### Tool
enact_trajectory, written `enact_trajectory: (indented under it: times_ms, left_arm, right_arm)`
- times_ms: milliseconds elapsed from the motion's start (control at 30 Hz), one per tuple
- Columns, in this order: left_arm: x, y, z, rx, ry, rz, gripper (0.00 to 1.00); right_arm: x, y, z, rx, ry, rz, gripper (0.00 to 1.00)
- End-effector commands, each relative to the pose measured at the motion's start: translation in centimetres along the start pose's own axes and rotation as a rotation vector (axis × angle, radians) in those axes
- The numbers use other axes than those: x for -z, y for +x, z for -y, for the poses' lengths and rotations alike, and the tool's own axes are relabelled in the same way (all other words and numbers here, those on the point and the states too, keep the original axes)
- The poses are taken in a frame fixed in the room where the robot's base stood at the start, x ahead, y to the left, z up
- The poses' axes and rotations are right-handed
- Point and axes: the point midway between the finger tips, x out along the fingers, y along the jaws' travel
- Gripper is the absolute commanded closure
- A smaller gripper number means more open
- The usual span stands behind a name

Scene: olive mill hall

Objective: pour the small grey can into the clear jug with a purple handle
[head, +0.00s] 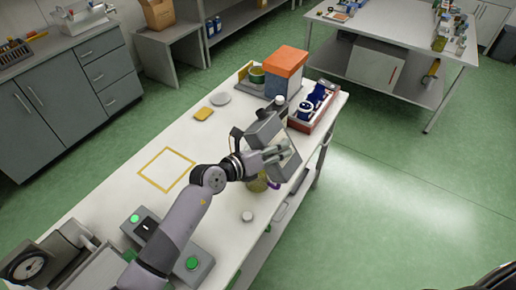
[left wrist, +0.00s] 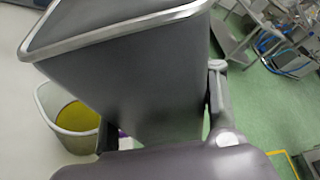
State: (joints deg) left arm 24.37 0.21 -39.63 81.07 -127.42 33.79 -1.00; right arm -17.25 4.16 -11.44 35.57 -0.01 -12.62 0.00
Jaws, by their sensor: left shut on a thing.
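My left gripper (head: 274,152) is shut on the small grey can (head: 262,130) and holds it above the right edge of the white table. The can looks tilted in the head view. In the left wrist view the can (left wrist: 130,75) fills the middle, with its pale rim at the top. The clear jug (head: 258,185) stands on the table just below the can and is partly hidden by my gripper. In the left wrist view the jug (left wrist: 42,98) holds yellow liquid, and a bit of its purple handle (left wrist: 122,134) shows. No stream is visible. My right gripper is not in view.
An orange-topped box (head: 284,72) and a red tray (head: 326,112) with blue items stand beyond the can. A white round lid (head: 248,216) and a button box (head: 190,262) are nearer. A yellow square outline (head: 167,169) marks clear table to the left.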

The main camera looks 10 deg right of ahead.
Motion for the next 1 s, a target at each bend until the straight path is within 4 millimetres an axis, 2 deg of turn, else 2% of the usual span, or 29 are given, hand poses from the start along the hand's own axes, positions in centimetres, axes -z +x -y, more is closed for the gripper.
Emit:
enact_trajectory:
  times_ms: [600,1000]
  left_arm:
    - [-0.9,-0.4,0.9,-0.189,0.485,-0.004,0.98]
    - [-0.8,-0.3,0.6,-0.23,0.59,-0.003,0.98]
  right_arm:
    - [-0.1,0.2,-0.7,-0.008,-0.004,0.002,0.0]
    - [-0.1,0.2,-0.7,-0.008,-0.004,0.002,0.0]
